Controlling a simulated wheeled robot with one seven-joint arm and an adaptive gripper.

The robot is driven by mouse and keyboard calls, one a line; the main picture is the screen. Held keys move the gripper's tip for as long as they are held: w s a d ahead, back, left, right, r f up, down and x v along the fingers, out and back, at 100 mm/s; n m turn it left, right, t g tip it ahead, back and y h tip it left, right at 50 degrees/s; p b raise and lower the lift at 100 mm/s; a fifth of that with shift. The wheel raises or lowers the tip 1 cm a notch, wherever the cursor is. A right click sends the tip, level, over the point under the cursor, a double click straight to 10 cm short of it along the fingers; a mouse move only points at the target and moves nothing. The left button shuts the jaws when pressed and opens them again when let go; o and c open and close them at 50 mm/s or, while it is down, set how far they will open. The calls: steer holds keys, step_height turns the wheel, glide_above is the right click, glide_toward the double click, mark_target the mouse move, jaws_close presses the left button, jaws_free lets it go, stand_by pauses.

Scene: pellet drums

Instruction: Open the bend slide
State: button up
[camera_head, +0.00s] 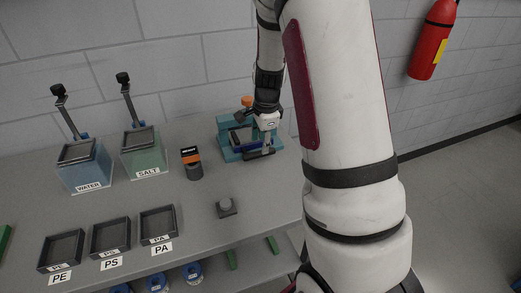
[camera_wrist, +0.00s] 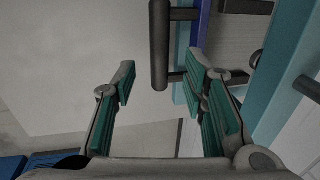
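The bend device (camera_head: 231,152) is a teal and blue fixture at the back right of the table, with an orange knob on top. My gripper (camera_head: 266,124) is over its right side and hides part of it. In the wrist view my gripper (camera_wrist: 162,82) is open, with teal pads on both fingers. A black bar handle (camera_wrist: 158,45) on two posts lies ahead of the gap between the fingertips, joined to a blue slide part (camera_wrist: 200,25). The bar looks ungripped. Whether a finger touches the device is unclear.
A labelled water tank (camera_head: 88,172) and salt tank (camera_head: 145,155) stand at the back left. A dark cup with an orange top (camera_head: 192,163) is left of the device. Trays PE, PS and PA (camera_head: 158,223) line the front. A small grey block (camera_head: 225,208) sits on clear tabletop.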

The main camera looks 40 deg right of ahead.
steer(key=shift+w+d+f, duration=0.1)
steer(key=shift+w+f, duration=0.15)
steer(key=shift+f, duration=0.95)
steer(key=shift+w+f, duration=0.2)
steer(key=shift+f, duration=1)
jaws_close()
